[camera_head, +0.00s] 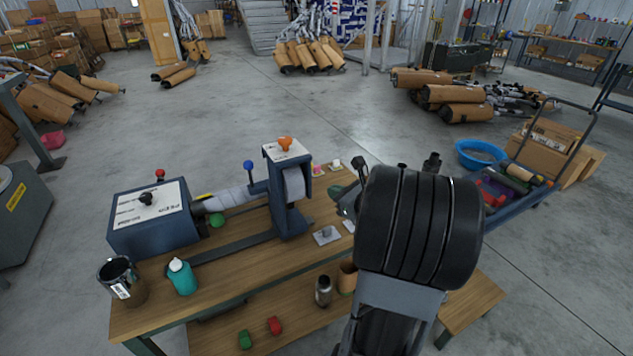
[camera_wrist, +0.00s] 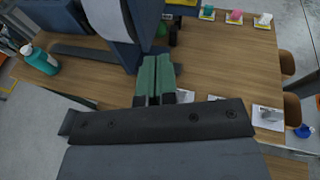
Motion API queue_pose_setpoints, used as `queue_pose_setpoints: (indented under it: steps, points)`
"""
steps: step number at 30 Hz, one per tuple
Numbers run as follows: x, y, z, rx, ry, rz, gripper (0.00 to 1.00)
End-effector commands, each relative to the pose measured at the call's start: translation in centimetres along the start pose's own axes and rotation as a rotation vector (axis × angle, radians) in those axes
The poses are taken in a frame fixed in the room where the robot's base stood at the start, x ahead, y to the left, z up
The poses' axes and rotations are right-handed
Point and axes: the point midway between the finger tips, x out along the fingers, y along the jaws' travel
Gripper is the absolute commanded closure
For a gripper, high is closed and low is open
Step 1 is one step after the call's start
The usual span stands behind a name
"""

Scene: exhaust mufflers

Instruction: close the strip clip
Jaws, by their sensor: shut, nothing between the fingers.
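My gripper (camera_wrist: 155,62) shows in the wrist view as two green fingers pressed together, shut and empty. It is above the wooden workbench, close to the blue upright of the bench machine. In the head view my dark arm hides most of it. Small grey pieces lie on white cards; one card (camera_head: 326,235) is right of the upright in the head view. In the wrist view a grey piece on a card (camera_wrist: 268,117) lies right of my fingers, and another card (camera_wrist: 185,96) is partly hidden beside them. I cannot tell which piece is the strip clip.
The blue machine (camera_head: 155,217) with its upright (camera_head: 287,190) stands on the workbench (camera_head: 240,285). A teal bottle (camera_head: 182,277) and a black mug (camera_head: 120,280) are at the bench's left end. Small cards with pink and white pieces line the back edge. A loaded cart stands right.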

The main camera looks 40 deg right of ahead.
Motion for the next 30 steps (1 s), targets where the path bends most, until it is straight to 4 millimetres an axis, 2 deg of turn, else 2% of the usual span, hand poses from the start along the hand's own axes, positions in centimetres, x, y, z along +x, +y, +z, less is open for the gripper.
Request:
queue_pose_setpoints:
  steps: [1, 3, 7, 21, 30]
  points:
    - [-0.3, -1.2, -0.8, 0.049, -0.016, -0.043, 1.0]
    - [-0.4, -2.3, -1.1, 0.096, -0.033, -0.082, 1.0]
    - [0.5, -3.2, -1.3, 0.13, -0.047, -0.11, 1.0]
    - [8.9, -4.1, -0.8, 0.128, -0.047, -0.109, 1.0]
    - [12.0, -4.7, 0.3, 0.126, -0.047, -0.11, 1.0]
